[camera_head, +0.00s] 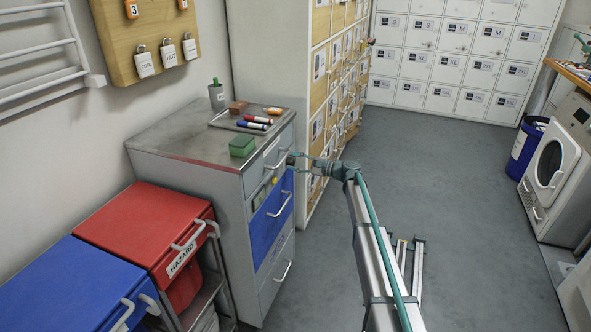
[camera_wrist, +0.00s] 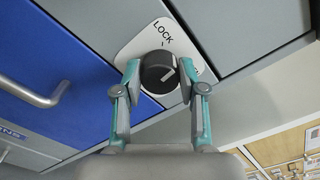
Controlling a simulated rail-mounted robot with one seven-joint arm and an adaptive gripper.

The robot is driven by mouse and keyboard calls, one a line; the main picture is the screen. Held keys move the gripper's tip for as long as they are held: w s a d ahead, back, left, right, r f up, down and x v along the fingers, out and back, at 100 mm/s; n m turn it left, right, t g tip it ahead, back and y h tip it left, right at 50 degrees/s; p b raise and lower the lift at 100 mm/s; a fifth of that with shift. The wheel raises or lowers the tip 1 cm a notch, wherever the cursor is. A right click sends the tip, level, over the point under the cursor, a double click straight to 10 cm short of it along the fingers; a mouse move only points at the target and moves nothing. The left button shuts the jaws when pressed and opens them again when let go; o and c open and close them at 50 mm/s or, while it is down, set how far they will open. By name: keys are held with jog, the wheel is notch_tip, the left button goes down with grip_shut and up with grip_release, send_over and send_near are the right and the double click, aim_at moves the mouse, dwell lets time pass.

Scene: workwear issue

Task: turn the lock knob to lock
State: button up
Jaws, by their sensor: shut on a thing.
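The lock knob (camera_wrist: 157,74) is a dark round knob on a white plate (camera_wrist: 137,46) in the wrist view. The plate reads LOCK at its upper left; a second label at its right is mostly hidden by a finger. A pale mark shows on the right part of the knob's face, away from the LOCK word. My gripper (camera_wrist: 160,88) has one finger on each side of the knob and is shut on it.
The blue drawer (camera_head: 272,218) with its handle is just below my gripper. A tray with markers (camera_head: 255,122) and a green box (camera_head: 242,146) are on the cabinet top. Red and blue bins stand at the left.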

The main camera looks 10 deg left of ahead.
jog(key=n+b, duration=0.5)
jog(key=shift+s+f, duration=0.1)
jog(key=shift+f, duration=0.2)
jog(key=shift+r+n+b, duration=0.1)
jog(key=shift+n+b, duration=0.9)
jog(key=shift+n, duration=0.2)
jog(key=o, duration=1.1)
jog(key=shift+r, duration=0.1)
jog(key=shift+o, duration=0.2)
jog(key=v, duration=1.2)
